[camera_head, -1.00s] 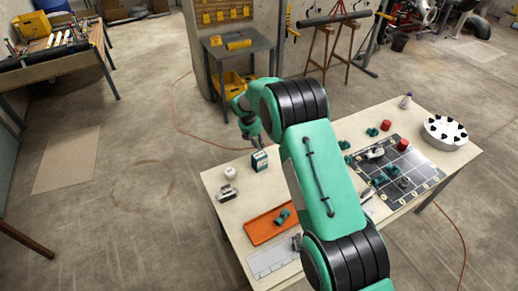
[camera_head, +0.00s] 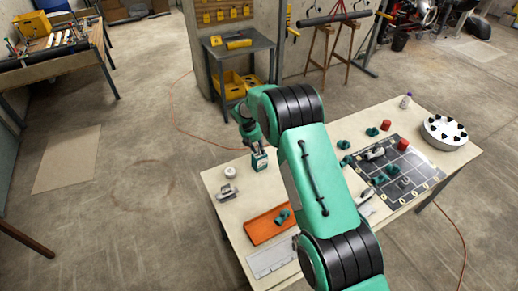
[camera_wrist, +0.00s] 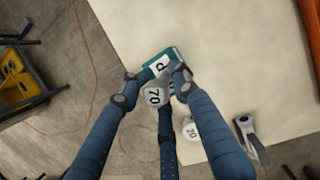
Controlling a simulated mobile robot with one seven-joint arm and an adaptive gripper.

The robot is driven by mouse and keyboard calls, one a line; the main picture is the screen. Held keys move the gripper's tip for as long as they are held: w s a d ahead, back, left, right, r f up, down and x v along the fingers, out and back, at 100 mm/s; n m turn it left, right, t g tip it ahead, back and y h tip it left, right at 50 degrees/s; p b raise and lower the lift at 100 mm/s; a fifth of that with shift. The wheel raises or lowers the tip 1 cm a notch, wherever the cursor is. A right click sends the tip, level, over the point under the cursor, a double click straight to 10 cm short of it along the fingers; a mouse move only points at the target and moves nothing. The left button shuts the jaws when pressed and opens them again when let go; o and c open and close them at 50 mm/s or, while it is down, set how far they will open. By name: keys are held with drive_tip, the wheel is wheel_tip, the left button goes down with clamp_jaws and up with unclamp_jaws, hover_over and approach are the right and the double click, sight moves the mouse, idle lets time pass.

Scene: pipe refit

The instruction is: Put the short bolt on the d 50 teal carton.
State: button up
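The teal carton (camera_head: 260,162) stands near the far left corner of the workbench. In the wrist view the carton (camera_wrist: 152,68) shows a white label with a "d"; the rest of its label is hidden by my gripper. My gripper (camera_wrist: 156,90) points down over the carton. Its fingers are closed around a pale round part marked "70", which I take for the short bolt (camera_wrist: 156,97). It overlaps the carton in this view; I cannot tell whether it touches. In the head view my gripper (camera_head: 258,146) is just above the carton, and the bolt is too small to make out.
A white round piece marked "20" (camera_wrist: 191,130) and a grey fitting (camera_wrist: 251,138) are beside the carton. An orange tray (camera_head: 262,228), a dark gridded mat (camera_head: 415,165) with fittings and a white round holder (camera_head: 444,133) lie farther right. The bench edge is close behind the carton.

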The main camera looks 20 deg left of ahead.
drive_tip(key=shift+o, duration=0.7)
drive_tip(key=shift+r, duration=0.15)
drive_tip(key=v, duration=1.2)
idle(0.5)
